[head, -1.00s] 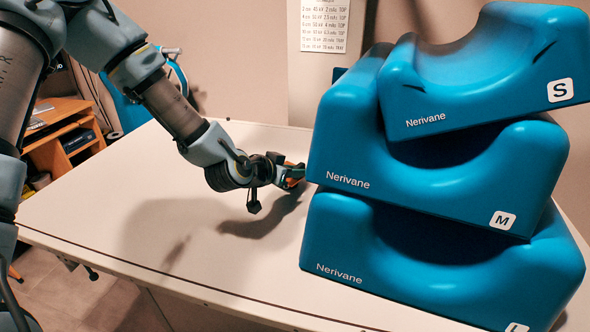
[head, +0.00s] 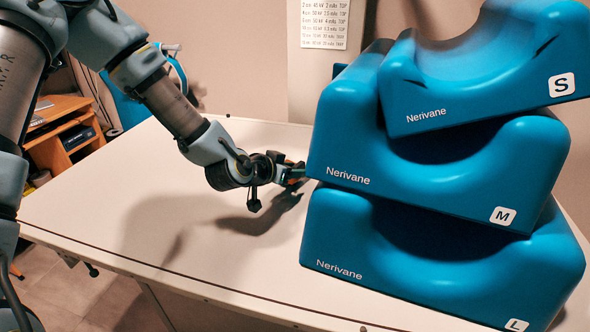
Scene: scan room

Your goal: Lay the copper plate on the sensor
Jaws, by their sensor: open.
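My gripper (head: 294,175) is above the pale table (head: 85,222), just left of the blue stack, pointing right and away. It is open, but its fingertips are partly hidden behind the left edge of the stack. I cannot make out the copper plate or the sensor in the head view. The area behind the stack, where the gripper points, is hidden.
Three blue foam supports, small (head: 455,105), medium (head: 340,150) and large (head: 335,235), are stacked unevenly on the table's right side. A wooden cabinet (head: 62,150) stands behind at left. A printed chart (head: 324,24) hangs on the wall. The table's front left is clear.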

